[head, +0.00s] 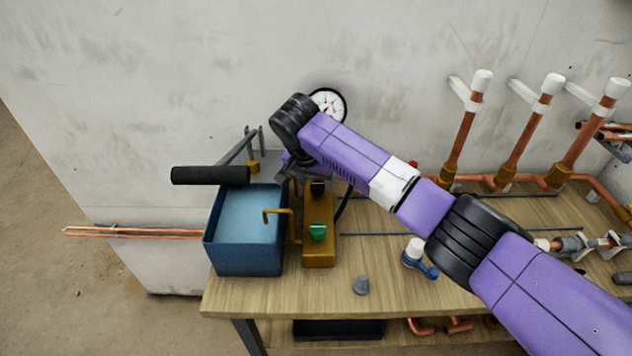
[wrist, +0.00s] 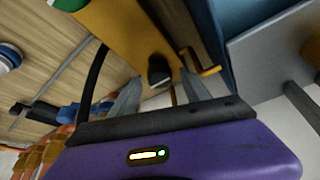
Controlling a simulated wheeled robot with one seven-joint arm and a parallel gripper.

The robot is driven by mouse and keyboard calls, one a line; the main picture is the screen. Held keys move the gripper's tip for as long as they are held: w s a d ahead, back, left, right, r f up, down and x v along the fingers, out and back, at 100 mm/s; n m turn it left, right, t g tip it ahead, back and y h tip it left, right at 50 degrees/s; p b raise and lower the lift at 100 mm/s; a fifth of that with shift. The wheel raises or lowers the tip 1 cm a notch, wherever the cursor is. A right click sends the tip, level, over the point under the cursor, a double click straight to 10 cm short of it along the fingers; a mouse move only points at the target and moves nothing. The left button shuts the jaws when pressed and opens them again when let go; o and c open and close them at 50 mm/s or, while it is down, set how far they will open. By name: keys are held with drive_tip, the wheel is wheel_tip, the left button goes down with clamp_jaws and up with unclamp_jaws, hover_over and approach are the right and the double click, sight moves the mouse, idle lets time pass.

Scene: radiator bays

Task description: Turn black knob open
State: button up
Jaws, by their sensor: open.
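The black knob (head: 317,187) sits on the upper part of a brass block (head: 319,252), above a green knob (head: 318,232). In the wrist view the black knob (wrist: 159,70) shows on the brass face (wrist: 120,25), with the green knob (wrist: 68,4) cut off at the top edge. My gripper (wrist: 158,88) is open, with one grey finger to each side of the black knob in that picture. I cannot tell whether a finger touches it. In the head view my gripper (head: 287,172) is partly hidden by its own wrist, close to the block's top.
A blue water-filled tank (head: 245,262) stands left of the block, with a bent brass spout (head: 279,211) over its edge. A pump with a black handle (head: 210,175) is behind. A gauge (head: 328,103) is near my wrist.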

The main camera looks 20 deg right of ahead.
drive_tip(key=shift+w+d+f, duration=0.15)
drive_tip(key=shift+f, duration=0.3)
drive_tip(key=shift+c, duration=0.2)
clamp_jaws()
